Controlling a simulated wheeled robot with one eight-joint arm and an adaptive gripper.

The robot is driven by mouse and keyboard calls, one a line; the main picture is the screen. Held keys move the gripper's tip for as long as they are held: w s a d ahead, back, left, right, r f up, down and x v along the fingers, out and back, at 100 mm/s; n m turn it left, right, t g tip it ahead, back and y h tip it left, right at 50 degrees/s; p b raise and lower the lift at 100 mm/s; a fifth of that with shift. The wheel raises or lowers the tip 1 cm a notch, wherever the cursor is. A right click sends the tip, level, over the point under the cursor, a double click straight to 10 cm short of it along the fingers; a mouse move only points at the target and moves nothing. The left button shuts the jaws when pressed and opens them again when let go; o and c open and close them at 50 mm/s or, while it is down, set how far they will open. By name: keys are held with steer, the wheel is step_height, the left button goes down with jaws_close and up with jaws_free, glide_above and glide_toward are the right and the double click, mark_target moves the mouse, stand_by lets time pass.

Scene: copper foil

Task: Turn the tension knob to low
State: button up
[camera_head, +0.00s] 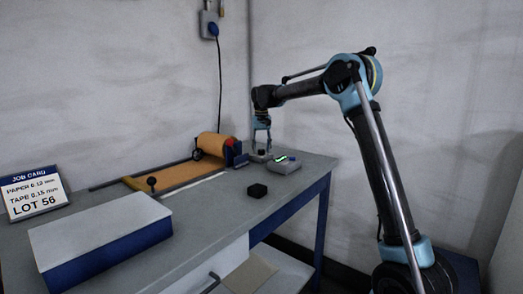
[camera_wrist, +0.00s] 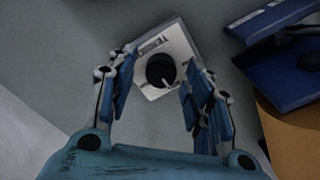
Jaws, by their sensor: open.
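The tension knob (camera_wrist: 161,71) is a round black knob with a white pointer line, on a light plate (camera_wrist: 178,45) with partly readable black lettering. In the wrist view it lies between and beyond the two blue-padded fingers of my gripper (camera_wrist: 158,92), which are spread apart on either side of it. I see no finger touching the knob. In the head view my gripper (camera_head: 261,138) points down over the small knob unit (camera_head: 260,156) at the far right of the bench. The pointer's setting marks cannot be read.
A copper-coloured roll (camera_head: 213,144) with a blue end bracket (camera_head: 234,152) is to the left. A black block (camera_head: 257,190) and a blue-and-white box (camera_head: 100,240) sit nearer on the bench.

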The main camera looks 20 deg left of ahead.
steer(key=c, duration=1.1)
steer(key=shift+a, duration=0.2)
steer(key=shift+w+d, duration=0.1)
steer(key=shift+d, duration=0.1)
steer(key=shift+n, duration=0.4)
steer(key=n, duration=0.4)
steer(key=shift+n, duration=0.3)
steer(key=n, duration=0.6)
steer(key=shift+n, duration=0.4)
